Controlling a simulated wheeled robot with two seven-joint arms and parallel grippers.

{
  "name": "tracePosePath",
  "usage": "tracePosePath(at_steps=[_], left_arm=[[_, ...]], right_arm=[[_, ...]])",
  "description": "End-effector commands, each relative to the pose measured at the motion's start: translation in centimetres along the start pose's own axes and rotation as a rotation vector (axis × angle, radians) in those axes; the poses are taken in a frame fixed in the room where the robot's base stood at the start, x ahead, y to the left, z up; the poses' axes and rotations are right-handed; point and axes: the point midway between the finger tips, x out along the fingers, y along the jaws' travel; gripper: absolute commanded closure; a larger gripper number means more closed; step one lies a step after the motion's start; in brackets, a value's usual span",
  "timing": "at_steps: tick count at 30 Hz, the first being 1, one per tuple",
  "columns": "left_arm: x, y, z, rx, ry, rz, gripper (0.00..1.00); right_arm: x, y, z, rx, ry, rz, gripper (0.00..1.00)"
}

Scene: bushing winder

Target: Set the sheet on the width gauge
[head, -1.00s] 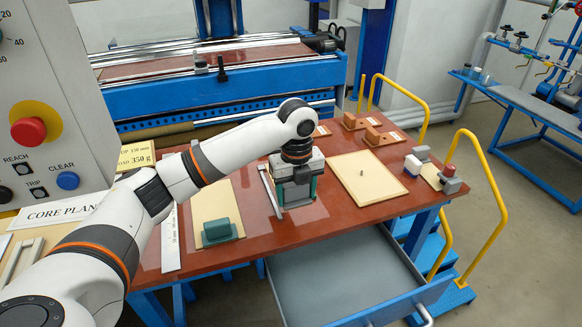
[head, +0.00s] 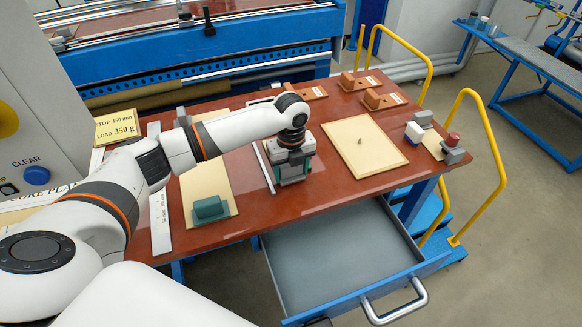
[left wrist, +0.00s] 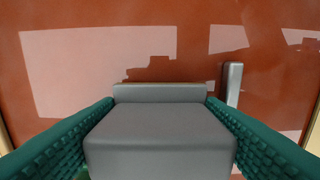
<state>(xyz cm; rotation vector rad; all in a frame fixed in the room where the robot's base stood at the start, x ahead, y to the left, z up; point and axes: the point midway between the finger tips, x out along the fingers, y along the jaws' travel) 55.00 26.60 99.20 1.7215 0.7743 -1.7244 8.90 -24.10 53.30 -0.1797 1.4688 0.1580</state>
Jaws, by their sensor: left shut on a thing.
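A long tan sheet (head: 213,165) lies flat on the red-brown table, with a green block (head: 210,209) on its near end. My left arm hides part of it. My left gripper (head: 291,172) is low over the middle of the table, right of the sheet and beside a thin metal bar (head: 264,168). In the left wrist view its teal fingers are shut on a grey stepped block (left wrist: 160,135). The metal bar (left wrist: 233,83) stands a little apart from the block there. I cannot tell for sure which piece is the width gauge. My right gripper is not in view.
A tan board (head: 365,150) with a small pin lies to the right. Brown labelled blocks (head: 384,99) sit behind it, and small blocks (head: 415,132) at the right edge. An open grey drawer (head: 335,260) juts out in front. Yellow rails (head: 489,135) flank the right side.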

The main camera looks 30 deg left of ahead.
Motion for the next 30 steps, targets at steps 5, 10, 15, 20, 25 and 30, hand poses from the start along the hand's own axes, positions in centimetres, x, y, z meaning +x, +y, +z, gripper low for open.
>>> tracePosePath(at_steps=[5, 10, 15, 20, 25, 30], left_arm=[[0.5, 0.0, 0.0, 0.000, 0.001, 0.002, 0.60], [0.6, 0.0, 0.0, 0.000, 0.001, 0.002, 0.60], [0.8, 0.0, 0.0, 0.000, 0.001, 0.001, 0.28], [0.8, 0.0, 0.0, 0.000, 0.001, 0.001, 0.28], [0.2, 0.1, 0.0, 0.000, 0.002, 0.003, 0.28], [-2.2, 0.1, -0.1, 0.001, 0.005, 0.007, 0.28]], right_arm=[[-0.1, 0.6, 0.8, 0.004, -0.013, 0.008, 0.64], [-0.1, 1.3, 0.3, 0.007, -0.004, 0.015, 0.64], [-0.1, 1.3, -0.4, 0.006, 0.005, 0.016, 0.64], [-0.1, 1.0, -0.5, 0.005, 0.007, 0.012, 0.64], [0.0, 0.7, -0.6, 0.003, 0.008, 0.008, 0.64], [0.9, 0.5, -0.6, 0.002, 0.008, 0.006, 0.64]])
